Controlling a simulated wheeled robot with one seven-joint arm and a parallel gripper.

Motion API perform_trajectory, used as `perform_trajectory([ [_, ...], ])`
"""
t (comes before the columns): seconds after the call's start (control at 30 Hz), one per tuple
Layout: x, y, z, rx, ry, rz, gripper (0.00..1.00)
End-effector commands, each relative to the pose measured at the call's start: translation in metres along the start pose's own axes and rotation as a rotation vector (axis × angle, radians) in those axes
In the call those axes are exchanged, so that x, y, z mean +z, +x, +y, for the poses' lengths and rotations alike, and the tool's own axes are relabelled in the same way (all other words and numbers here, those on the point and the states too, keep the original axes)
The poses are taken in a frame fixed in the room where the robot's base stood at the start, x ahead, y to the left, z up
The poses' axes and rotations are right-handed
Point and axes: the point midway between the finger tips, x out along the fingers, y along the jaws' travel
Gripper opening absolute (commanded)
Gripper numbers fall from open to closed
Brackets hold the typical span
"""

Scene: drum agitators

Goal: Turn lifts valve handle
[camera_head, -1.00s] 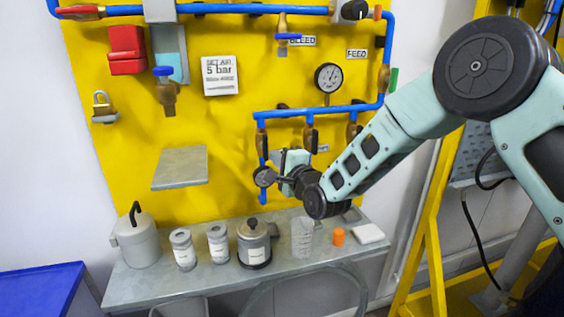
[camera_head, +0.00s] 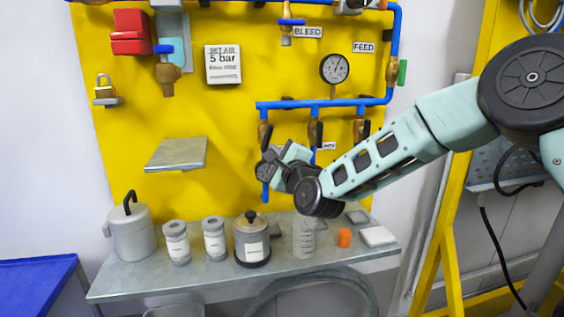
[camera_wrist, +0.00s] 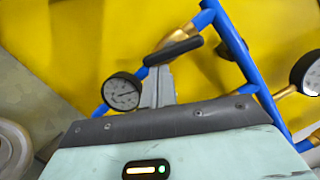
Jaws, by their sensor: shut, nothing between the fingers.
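Short blue drop pipes with brass valves and dark handles hang from the lower blue pipe (camera_head: 300,104) on the yellow panel. A small, partly covered label (camera_head: 328,146), which seems to read LIFTS, sits beside the middle valve (camera_head: 315,132). My gripper (camera_wrist: 158,85) is shut and empty in the wrist view. Its grey fingertips lie at a black valve handle (camera_wrist: 173,52) in front of a brass valve body (camera_wrist: 178,35); whether they touch, I cannot tell. In the head view my gripper hides part of the drop pipes, so which branch this handle belongs to is unclear.
A gauge (camera_wrist: 122,92) is close left of my fingers. Another gauge (camera_head: 335,68) is higher on the panel. Below, a grey bench (camera_head: 210,277) carries a lidded pot (camera_head: 252,241), cans, a clear beaker (camera_head: 303,238) and an orange cap (camera_head: 344,237). A grey shelf (camera_head: 176,153) juts out left.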

Motion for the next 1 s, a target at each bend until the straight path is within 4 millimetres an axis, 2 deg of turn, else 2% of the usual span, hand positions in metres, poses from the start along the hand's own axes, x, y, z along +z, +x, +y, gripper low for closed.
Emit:
perform_trajectory([
  [0.1, -0.002, 0.000, 0.007, -0.018, 0.067, 0.000, 0.00],
  [1.0, 0.013, 0.003, 0.018, -0.150, 0.596, -0.001, 0.00],
])
